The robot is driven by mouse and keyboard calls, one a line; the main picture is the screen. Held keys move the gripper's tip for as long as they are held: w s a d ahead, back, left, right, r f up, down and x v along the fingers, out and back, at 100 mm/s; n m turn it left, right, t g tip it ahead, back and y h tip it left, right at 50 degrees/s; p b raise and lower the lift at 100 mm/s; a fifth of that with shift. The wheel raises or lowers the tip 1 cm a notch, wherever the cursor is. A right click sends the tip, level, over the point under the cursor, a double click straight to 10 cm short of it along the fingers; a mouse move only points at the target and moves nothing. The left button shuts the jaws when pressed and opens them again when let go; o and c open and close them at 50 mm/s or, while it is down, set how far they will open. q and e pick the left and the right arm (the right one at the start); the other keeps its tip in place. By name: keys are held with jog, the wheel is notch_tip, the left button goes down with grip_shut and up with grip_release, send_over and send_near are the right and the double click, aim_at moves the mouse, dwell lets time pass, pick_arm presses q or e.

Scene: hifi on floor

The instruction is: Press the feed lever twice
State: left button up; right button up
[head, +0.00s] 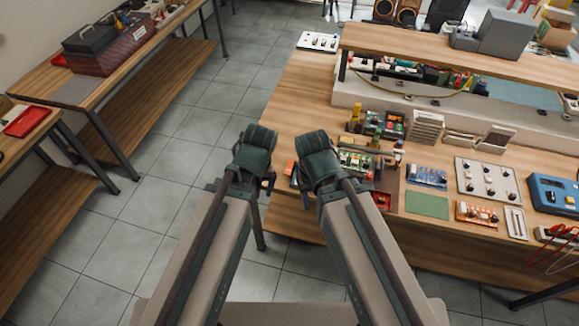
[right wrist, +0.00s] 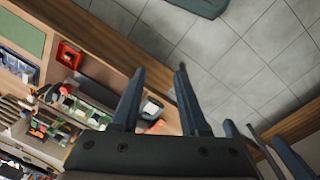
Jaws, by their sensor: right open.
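My right gripper (head: 322,185) is over the left edge of the wooden workbench (head: 300,110), beside a crowded device with green and red parts (head: 355,161). In the right wrist view its two fingers stand apart with nothing between them (right wrist: 157,88). The device shows there too (right wrist: 92,112), left of the fingers. I cannot tell for sure which part is the feed lever; a dark bar (head: 372,150) lies across the device's far side. My right gripper partly hides the device in the head view. My left gripper (head: 258,172) is over the floor, left of the bench; its fingers are unclear.
A small red tray (head: 381,200) and a green mat (head: 427,205) lie near the front edge. A white panel with knobs (head: 487,180) and a blue box (head: 552,194) lie further right. A raised shelf (head: 460,60) runs along the back. Clear tiled floor (head: 130,240) lies left.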

grip_shut()
dwell(1.2)
